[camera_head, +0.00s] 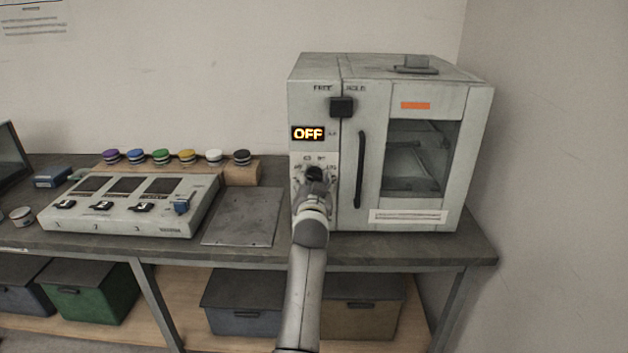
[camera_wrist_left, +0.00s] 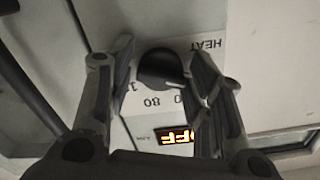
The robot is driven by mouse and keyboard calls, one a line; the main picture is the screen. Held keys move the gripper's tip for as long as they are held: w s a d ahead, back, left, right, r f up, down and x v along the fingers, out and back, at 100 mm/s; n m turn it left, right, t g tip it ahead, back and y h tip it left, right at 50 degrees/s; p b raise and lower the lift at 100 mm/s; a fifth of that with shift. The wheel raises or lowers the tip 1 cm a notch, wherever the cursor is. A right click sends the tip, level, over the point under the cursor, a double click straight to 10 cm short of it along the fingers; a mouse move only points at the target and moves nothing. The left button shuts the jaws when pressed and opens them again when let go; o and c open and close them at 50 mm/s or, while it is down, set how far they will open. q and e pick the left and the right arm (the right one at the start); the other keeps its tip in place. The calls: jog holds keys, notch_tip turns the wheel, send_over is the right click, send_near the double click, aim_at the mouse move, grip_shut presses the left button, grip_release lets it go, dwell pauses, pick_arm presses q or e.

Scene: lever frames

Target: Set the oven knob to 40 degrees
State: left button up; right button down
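The oven (camera_head: 388,75) is a pale grey box on the bench, and its display (camera_head: 308,133) reads OFF. The dark round knob (camera_head: 314,173) sits below the display, with small markings around it, partly hidden by my left gripper (camera_head: 313,184). In the left wrist view, which shows the panel upside down, the knob (camera_wrist_left: 160,68) lies between the two fingers of my left gripper (camera_wrist_left: 160,52). The left finger is apart from the knob; the right finger is very close, and contact is unclear. A printed 80 and HEAT show nearby. My right gripper is not in view.
A vertical door handle (camera_head: 361,168) stands just right of the knob, and a black latch (camera_head: 341,107) is above it. A flat grey plate (camera_head: 243,216) and a control box (camera_head: 130,203) lie on the bench to the left. Bins (camera_head: 245,300) sit on the shelf below.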

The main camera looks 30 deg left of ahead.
aim_at(315, 139)
pick_arm(q)
jog(key=shift+o, duration=0.8)
jog(key=shift+r, duration=0.1)
jog(key=shift+r, duration=0.2)
notch_tip(315, 139, up, 10)
jog(key=shift+f, duration=0.2)
